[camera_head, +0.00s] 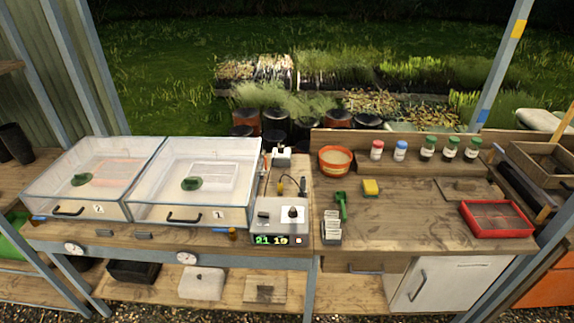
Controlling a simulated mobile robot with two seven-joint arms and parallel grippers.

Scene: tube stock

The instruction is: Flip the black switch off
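A grey control box (268,212) stands at the right end of the propagator bench, with a lit display (270,240) on its front. A dark knob or switch (292,213) sits on a white plate on the box. Behind the box is a small upright black part (303,185), and further back a white device (282,157) with a dark top. Which of these dark parts is the black switch, and its position, I cannot tell. Neither of my grippers is in view.
Two clear-lidded propagators (93,176) (195,178) fill the left bench. On the right bench are a green hand tool (341,205), a packet holder (331,228), a yellow sponge (371,187), an orange pot (335,160), several jars and a red tray (497,219). The right bench's middle is clear.

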